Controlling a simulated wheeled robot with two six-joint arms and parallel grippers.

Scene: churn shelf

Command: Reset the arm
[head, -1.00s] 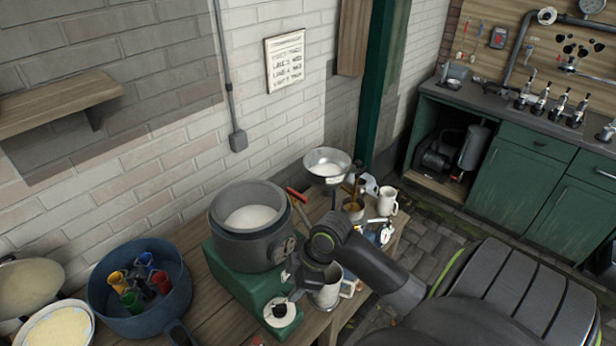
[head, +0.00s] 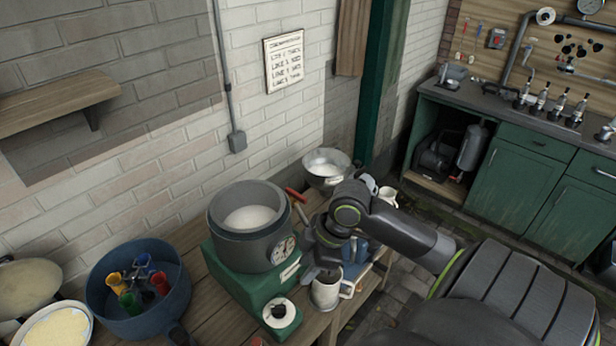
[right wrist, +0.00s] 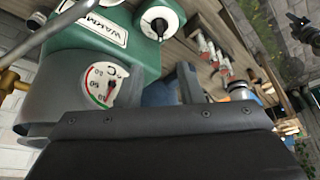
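My right gripper (head: 325,268) hangs over the bench, just right of the grey pot on the green base and above a pale metal mug. In the right wrist view its two dark fingers (right wrist: 160,85) stand apart, with a gap and no object held between them. The forearm comes in from the right and hides part of the bench. My left gripper is not in view.
The grey pot (head: 247,252) with a dial stands on a green base (head: 245,285). The mug (head: 326,292) is close under my right gripper. A metal bowl (head: 326,166) and white cup (head: 387,197) stand behind. A blue pot (head: 138,322) holds coloured cups at left.

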